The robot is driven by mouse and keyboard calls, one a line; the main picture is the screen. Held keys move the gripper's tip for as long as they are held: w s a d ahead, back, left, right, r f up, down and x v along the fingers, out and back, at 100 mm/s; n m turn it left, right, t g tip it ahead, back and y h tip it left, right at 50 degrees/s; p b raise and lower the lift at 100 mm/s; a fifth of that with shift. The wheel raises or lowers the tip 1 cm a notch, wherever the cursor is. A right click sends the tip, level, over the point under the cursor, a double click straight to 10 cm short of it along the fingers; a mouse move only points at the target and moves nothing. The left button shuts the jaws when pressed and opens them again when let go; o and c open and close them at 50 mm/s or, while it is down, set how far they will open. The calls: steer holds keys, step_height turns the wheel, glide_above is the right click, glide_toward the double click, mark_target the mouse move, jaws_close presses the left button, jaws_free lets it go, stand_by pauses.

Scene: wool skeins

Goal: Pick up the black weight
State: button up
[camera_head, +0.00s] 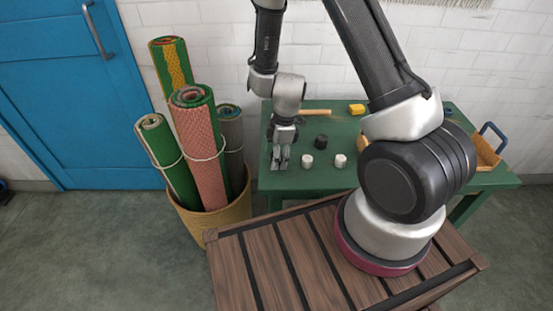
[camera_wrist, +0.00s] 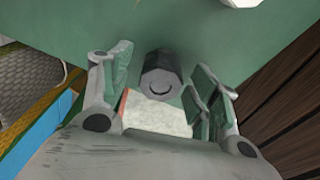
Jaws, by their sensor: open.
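The black weight (camera_head: 321,142) is a small dark cylinder standing on the green table (camera_head: 306,180).
Two white weights (camera_head: 307,161) (camera_head: 340,160) stand just in front of the black one. A yellow block (camera_head: 357,108) and a wooden-handled tool (camera_head: 315,112) lie behind. A wooden tray (camera_head: 487,153) is at the right. A basket (camera_head: 212,218) of rolled rugs stands left of the table.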

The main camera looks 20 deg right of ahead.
jaws_close()
stand_by(0.3)
